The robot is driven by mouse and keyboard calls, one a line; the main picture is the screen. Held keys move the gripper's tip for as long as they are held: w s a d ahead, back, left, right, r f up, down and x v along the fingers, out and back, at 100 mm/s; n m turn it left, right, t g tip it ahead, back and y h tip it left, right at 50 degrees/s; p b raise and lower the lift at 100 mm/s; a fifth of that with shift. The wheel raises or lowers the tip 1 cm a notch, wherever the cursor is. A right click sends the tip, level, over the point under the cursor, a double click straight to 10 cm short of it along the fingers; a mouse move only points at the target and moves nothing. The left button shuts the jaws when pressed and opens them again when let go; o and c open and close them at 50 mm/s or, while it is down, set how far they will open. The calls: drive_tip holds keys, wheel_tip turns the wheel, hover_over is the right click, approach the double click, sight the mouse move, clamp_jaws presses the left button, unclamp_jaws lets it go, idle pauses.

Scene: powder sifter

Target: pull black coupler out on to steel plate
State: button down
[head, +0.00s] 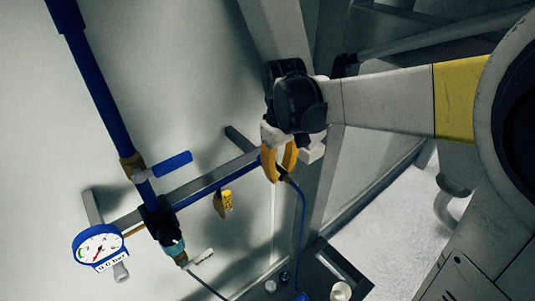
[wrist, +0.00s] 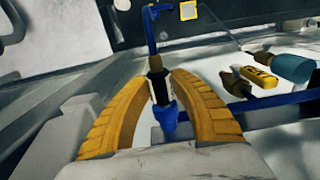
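My gripper (wrist: 158,82) has two curved yellow fingers, one on each side of the black coupler (wrist: 157,88). The fingertips appear to touch it. A blue fitting (wrist: 166,116) sits at its near end, between the fingers. A blue hose (wrist: 151,32) leads from its far end. In the head view, my gripper (head: 281,172) is at the right end of the pipe, with the blue hose (head: 302,215) hanging below. The coupler itself is hidden there by the fingers. A dark grey plate (wrist: 220,20), likely the steel plate, lies beyond the hose and bears a yellow-framed square (wrist: 188,10).
A round gauge (head: 99,246), a blue-handled valve (head: 165,167), a yellow tag (head: 227,200) and a teal fitting (head: 174,248) sit along the pipework left of my gripper. A frame post stands close by.

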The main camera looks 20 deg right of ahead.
sight(291, 181)
drive_tip(key=c, duration=1.8)
unclamp_jaws()
clamp_jaws()
drive_tip(key=shift+s, duration=0.1)
drive_tip(key=shift+s+d, duration=0.25)
drive_tip(key=shift+s, duration=0.4)
drive_tip(key=shift+s+d, duration=0.3)
drive_tip(key=shift+s, duration=0.3)
drive_tip(key=shift+s+d, duration=0.25)
drive_tip(key=shift+s, duration=0.4)
